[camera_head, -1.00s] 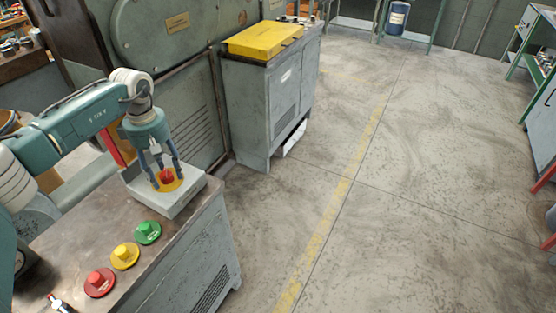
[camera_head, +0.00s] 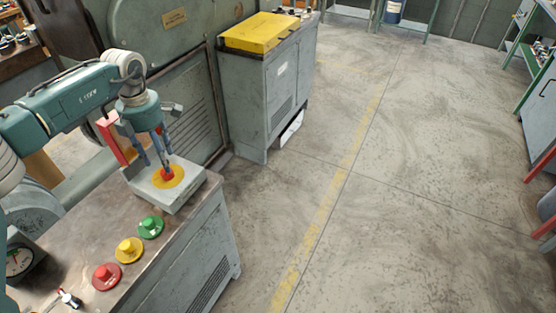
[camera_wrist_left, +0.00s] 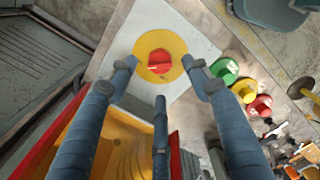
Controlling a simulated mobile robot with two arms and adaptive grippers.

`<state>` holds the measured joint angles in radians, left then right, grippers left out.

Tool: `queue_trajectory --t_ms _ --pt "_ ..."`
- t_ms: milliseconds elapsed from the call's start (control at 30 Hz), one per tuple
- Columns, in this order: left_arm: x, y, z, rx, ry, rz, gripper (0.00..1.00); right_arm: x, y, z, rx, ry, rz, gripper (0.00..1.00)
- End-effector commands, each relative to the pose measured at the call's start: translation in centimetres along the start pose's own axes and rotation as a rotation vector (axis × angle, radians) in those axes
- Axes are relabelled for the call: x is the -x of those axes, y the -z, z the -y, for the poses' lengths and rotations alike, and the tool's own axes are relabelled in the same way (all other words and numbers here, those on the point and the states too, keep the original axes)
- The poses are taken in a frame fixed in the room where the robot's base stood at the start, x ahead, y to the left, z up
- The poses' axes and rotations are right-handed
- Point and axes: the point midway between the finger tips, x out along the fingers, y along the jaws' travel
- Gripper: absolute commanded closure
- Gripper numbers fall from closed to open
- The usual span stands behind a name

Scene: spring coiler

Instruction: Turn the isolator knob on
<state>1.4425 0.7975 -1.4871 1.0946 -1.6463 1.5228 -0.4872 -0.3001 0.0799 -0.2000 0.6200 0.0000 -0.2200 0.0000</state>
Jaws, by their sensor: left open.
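The isolator knob (camera_head: 168,174) is red and sits on a round yellow plate (camera_head: 178,181) on top of a pale grey box (camera_head: 190,197). In the left wrist view the knob (camera_wrist_left: 160,62) is near the top middle, its ridge lying roughly across the picture. My left gripper (camera_head: 158,163) is open and points down at the knob from its left side. In the wrist view its three fingers (camera_wrist_left: 161,72) are spread, one on each side of the knob and one below it. No finger clearly touches it. My right gripper is not in view.
Green (camera_head: 150,227), yellow (camera_head: 129,250) and red (camera_head: 106,276) push buttons stand in a row on the bench (camera_head: 75,225). A red upright part (camera_head: 114,138) is close behind the left gripper. A grey cabinet with a yellow top (camera_head: 262,33) stands beyond. The floor at right is clear.

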Motion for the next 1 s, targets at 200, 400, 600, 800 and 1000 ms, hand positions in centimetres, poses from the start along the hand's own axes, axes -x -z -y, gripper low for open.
queue_trajectory --t_ms 200,400,600,800,1000 --pt "4.4 -0.1 -0.1 -0.002 -0.003 0.004 0.51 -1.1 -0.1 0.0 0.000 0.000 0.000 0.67" --pt "4.6 -2.1 1.4 -0.028 0.022 0.048 0.51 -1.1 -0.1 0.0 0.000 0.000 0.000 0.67" --pt "3.2 -5.2 3.6 -0.058 0.056 0.127 0.51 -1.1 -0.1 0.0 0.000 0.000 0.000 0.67" --pt "2.0 -8.2 6.0 -0.081 0.095 0.208 0.51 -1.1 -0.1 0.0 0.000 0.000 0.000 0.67" --pt "1.1 -11.1 8.7 -0.100 0.142 0.289 0.51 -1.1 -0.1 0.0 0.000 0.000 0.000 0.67"
